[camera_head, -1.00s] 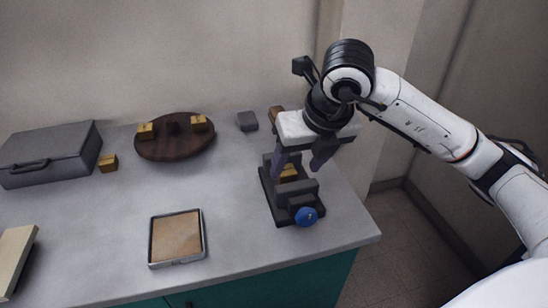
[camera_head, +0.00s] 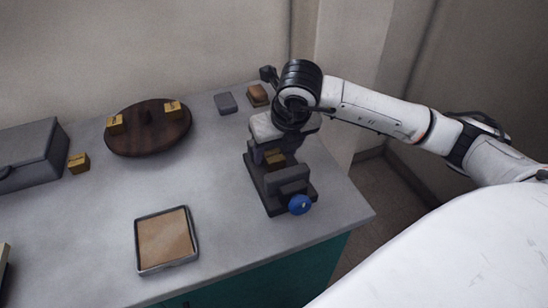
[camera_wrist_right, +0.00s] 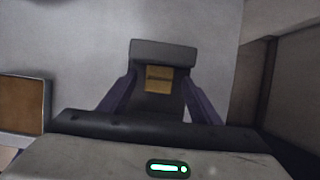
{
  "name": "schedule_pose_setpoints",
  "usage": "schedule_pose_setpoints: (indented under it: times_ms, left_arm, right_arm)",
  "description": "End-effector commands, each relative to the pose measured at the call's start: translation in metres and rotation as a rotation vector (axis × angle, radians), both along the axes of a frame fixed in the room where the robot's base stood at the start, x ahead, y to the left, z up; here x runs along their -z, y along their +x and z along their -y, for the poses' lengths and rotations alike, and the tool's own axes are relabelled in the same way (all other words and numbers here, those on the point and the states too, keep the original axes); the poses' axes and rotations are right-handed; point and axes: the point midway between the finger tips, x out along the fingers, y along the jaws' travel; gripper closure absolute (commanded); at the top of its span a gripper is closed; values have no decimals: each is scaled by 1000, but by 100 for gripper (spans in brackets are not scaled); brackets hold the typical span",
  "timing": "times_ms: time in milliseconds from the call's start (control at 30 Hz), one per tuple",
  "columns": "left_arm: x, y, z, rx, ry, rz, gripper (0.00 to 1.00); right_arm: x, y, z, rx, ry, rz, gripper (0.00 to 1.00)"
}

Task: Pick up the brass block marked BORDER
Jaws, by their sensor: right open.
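A brass block (camera_head: 275,159) sits in a dark vise (camera_head: 289,186) with a blue knob; the wrist view shows it too (camera_wrist_right: 158,79). Two brass blocks, left (camera_head: 115,124) and right (camera_head: 173,108), stand on a round dark wooden stand. Another brass block (camera_head: 78,163) lies on the counter beside the grey case. The markings are too small to read. My right gripper (camera_wrist_right: 159,78) is open, its purple fingers on either side of the vise block with gaps. In the head view its hand partly hides the vise's back. My left gripper is not in view.
A grey case (camera_head: 30,155) stands at the left. A metal-rimmed tray (camera_head: 138,243) with a tan surface lies at the front. A small grey block (camera_head: 225,103) and a brown-topped block (camera_head: 257,95) sit behind the vise. The counter's right edge is close to the vise.

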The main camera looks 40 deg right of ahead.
Motion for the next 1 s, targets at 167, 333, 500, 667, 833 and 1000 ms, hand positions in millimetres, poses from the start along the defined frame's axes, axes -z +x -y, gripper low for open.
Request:
schedule_pose_setpoints:
  times_ms: [167, 333, 500, 667, 833, 1000]
  left_arm:
    - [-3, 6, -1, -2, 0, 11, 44]
    - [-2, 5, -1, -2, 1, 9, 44]
    - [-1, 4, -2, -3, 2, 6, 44]
    - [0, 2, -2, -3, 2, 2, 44]
    - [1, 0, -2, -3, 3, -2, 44]
    - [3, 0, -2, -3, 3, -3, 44]
  right_arm:
    - [8, 3, 0, -2, -1, 0, 42]
    - [8, 3, 0, -2, 0, 0, 46]
    - [8, 3, 0, -1, 1, 0, 74]
    - [8, 3, 0, -1, 1, 0, 100]
    - [6, 4, 0, -1, 1, 4, 100]
    - [4, 3, 0, -1, 2, 6, 100]
